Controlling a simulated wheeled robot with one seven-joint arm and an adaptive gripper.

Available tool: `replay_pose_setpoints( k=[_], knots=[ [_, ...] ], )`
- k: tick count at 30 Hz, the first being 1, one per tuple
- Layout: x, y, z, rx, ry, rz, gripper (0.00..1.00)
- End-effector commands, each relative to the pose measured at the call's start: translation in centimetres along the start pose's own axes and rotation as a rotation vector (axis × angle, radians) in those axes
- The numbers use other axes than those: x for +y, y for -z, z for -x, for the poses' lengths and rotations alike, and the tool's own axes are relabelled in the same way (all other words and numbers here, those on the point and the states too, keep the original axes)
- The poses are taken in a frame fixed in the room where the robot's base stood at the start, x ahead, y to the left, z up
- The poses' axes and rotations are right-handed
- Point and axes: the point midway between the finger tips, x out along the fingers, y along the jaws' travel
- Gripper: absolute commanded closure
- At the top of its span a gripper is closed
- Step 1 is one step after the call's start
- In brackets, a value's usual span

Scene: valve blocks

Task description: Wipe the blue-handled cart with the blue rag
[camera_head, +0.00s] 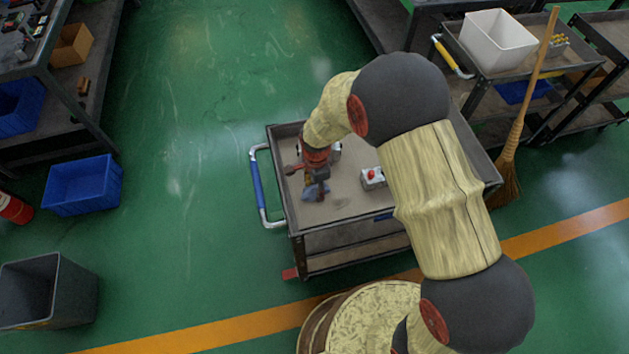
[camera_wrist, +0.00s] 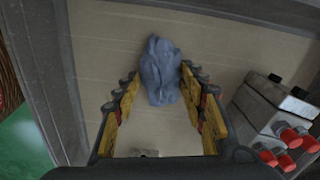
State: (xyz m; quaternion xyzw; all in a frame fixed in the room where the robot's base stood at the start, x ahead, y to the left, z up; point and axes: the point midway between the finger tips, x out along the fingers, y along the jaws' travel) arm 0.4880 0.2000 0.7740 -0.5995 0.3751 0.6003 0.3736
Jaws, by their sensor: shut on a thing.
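The blue-handled cart (camera_head: 345,208) stands in the middle of the head view, its blue handle (camera_head: 258,185) on the left side. My gripper (camera_head: 317,188) is over the left part of its top tray, pointing down. The blue rag (camera_wrist: 160,70) is a crumpled grey-blue bundle between my fingertips in the wrist view, and my gripper (camera_wrist: 160,78) is shut on it. The rag also shows below the fingers in the head view (camera_head: 311,194). It is at or just above the tray surface; I cannot tell whether it touches.
A grey box with red buttons (camera_head: 373,178) sits on the tray, right of my gripper; it also shows in the wrist view (camera_wrist: 275,125). A yellow-handled cart with a white bin (camera_head: 497,41) and a broom (camera_head: 510,160) stand right. A blue crate (camera_head: 84,185) lies left.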

Motion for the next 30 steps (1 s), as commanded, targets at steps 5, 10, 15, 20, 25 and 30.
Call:
replay_pose_setpoints(
  k=[5, 10, 15, 20, 25, 30],
  knots=[
    [1.1, -0.2, -0.1, 0.0, -0.005, 0.0, 0.79],
    [1.7, -0.3, -0.1, 0.0, -0.007, 0.0, 0.79],
    [3.1, -0.5, 0.0, 0.0, -0.008, 0.0, 0.79],
    [4.3, -0.7, 0.1, 0.0, -0.006, 0.0, 0.79],
    [5.1, -0.9, 0.1, 0.0, -0.005, -0.001, 0.79],
    [5.5, -0.9, 0.1, 0.0, -0.003, -0.001, 0.79]
  ],
)
